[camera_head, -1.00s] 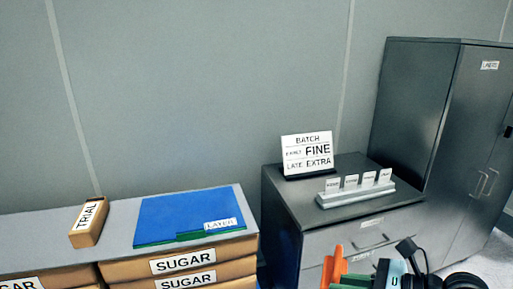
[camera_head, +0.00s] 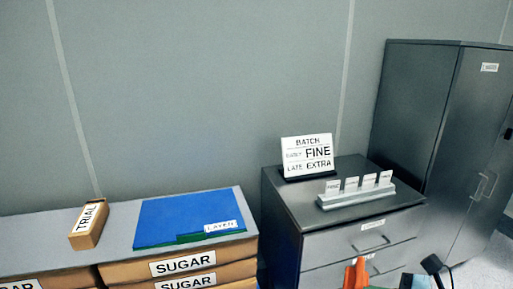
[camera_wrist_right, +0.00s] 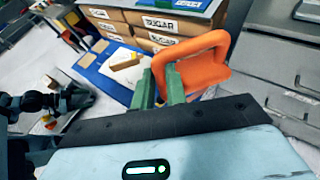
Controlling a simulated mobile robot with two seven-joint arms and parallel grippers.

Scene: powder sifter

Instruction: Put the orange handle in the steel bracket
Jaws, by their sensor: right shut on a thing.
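The orange handle (camera_wrist_right: 210,73) is a thick loop in the right wrist view. My right gripper (camera_wrist_right: 160,82), with green fingers, is shut on it, and the loop reaches up and right from the fingers. The handle's upper end (camera_head: 357,273) also shows at the bottom edge of the head view, in front of the grey drawer cabinet; the rest is cut off. I cannot make out the steel bracket in either view.
The drawer cabinet (camera_head: 283,214) bears a batch sign (camera_head: 307,156) and a card rack (camera_head: 357,195). A tall dark cabinet (camera_head: 421,125) stands right of it. At left, a grey-topped shelf (camera_head: 124,215) holds sugar boxes (camera_head: 182,263), a trial box (camera_head: 88,226) and a blue sheet (camera_head: 186,215).

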